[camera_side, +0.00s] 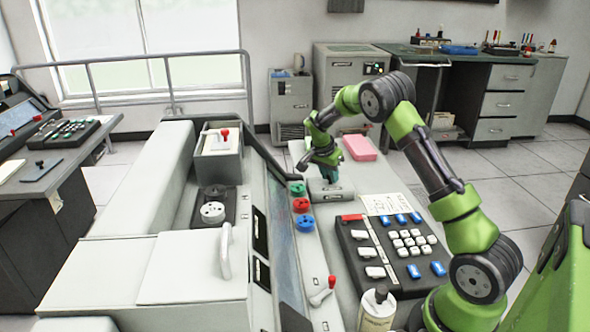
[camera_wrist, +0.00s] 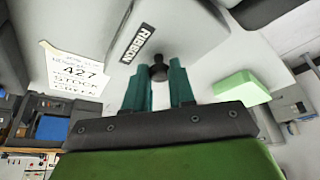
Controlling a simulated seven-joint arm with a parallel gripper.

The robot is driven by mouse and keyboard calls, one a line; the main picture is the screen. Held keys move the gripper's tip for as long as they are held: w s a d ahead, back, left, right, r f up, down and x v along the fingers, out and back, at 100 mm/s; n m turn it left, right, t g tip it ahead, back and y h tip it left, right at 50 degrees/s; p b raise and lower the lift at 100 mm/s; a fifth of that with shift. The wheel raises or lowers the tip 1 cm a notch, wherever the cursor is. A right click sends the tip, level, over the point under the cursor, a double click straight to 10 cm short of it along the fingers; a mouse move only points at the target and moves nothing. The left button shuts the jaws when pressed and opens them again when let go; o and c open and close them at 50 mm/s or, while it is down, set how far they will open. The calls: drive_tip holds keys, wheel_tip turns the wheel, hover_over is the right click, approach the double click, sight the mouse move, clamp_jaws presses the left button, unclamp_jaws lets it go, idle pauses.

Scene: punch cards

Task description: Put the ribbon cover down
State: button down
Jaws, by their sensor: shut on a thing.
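The ribbon cover (camera_wrist: 172,28) is a pale grey lid with a "RIBBON" label and a black knob (camera_wrist: 159,70). In the side view the grey cover (camera_side: 335,194) is at the console's edge, left of the card with writing. My gripper (camera_wrist: 160,80) is shut on the knob, its teal fingers on either side. In the side view my gripper (camera_side: 329,176) is directly above the cover. I cannot tell whether the cover touches the surface under it.
A keypad (camera_side: 395,250) and a "427" paper (camera_wrist: 75,68) lie nearby. A pink block (camera_side: 360,147) sits behind my gripper. Red, green and blue knobs (camera_side: 302,205) line the console on the left. A bottle (camera_side: 377,310) stands in front.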

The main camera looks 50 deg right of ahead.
drive_tip(key=shift+f, duration=0.2)
drive_tip(key=c, duration=0.9)
unclamp_jaws()
drive_tip(key=shift+c, duration=0.2)
drive_tip(key=s+a+r+n+t+y, duration=0.1)
drive_tip(key=s+a+r+n, duration=0.1)
drive_tip(key=a+r, duration=0.5)
drive_tip(key=s+a+r+n+t+y, duration=0.15)
drive_tip(key=a+r, duration=0.35)
drive_tip(key=r, duration=0.5)
drive_tip(key=s+a+r+n+t+y, duration=0.1)
drive_tip(key=s+a+n+t+y, duration=0.1)
drive_tip(key=s+a+n, duration=0.3)
drive_tip(key=s+a+r+n+t+y, duration=0.1)
drive_tip(key=s+a+n, duration=0.4)
drive_tip(key=s+a, duration=0.9)
drive_tip(key=shift+a+r+t+y, duration=0.35)
drive_tip(key=shift+t+y, duration=0.1)
drive_tip(key=shift+t, duration=0.4)
drive_tip(key=shift+w+n, duration=0.1)
drive_tip(key=shift+n, duration=0.15)
